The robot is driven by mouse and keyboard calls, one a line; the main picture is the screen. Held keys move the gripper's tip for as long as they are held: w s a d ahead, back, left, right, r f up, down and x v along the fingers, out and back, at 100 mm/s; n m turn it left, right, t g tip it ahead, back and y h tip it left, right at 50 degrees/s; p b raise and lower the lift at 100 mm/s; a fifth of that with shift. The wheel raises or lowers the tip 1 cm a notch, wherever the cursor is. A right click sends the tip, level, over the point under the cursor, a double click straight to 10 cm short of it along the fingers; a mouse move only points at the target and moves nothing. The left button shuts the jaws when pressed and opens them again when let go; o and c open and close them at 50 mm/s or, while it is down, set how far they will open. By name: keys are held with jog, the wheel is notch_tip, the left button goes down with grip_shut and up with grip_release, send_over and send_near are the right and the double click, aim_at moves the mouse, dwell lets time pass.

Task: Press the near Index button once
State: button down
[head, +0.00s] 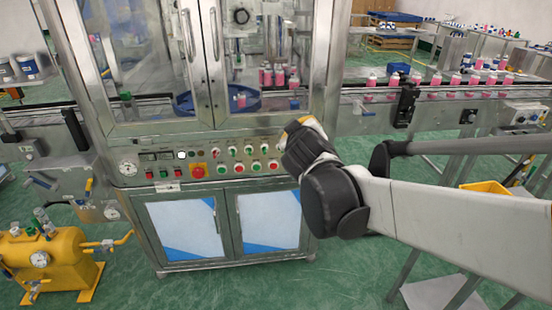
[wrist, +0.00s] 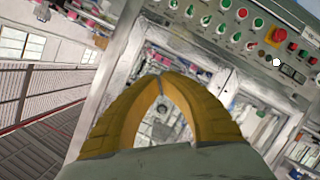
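The control panel (head: 222,150) runs across the front of the crimping machine below its glass doors. It carries green buttons (head: 220,169), red buttons (head: 273,165) and other small knobs. Their labels are too small to read, so I cannot tell which is the Index button. In the wrist view the panel's buttons (wrist: 258,22) lie at the upper right, tilted. My gripper (wrist: 160,77) has its yellow fingertips together with nothing between them, below and left of the buttons. In the head view my gripper is at the panel's right end, partly hidden by my wrist.
A large red mushroom button (head: 198,172) sits low on the panel, and it also shows in the wrist view (wrist: 277,36). Pink bottles (head: 454,80) stand on the conveyor at the right. A yellow tank (head: 45,262) stands on the floor at the lower left.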

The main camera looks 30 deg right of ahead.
jog(key=w+d+r+n+t, duration=0.25)
jog(key=w+n+t, duration=0.2)
jog(key=w, duration=0.55)
jog(key=w+f+n+y+p, duration=0.1)
jog(key=w+f+n+y, duration=0.3)
jog(key=w+f+n, duration=0.25)
jog(key=s+d+f+n+g+y, duration=0.1)
jog(key=d+f+n+g, duration=0.2)
jog(key=f, duration=1.2)
jog(key=s+d+f+n+g+y, duration=0.1)
jog(key=d+f+n+g, duration=0.2)
jog(key=f, duration=1.2)
jog(key=shift+d+f+n+p, duration=0.25)
jog(key=shift+d+n+p, duration=0.15)
jog(key=shift+n, duration=0.4)
jog(key=w+d+p, duration=0.1)
jog(key=w+d, duration=0.1)
jog(key=w, duration=0.6)
jog(key=shift+w+d, duration=0.2)
jog(key=shift+d, duration=0.1)
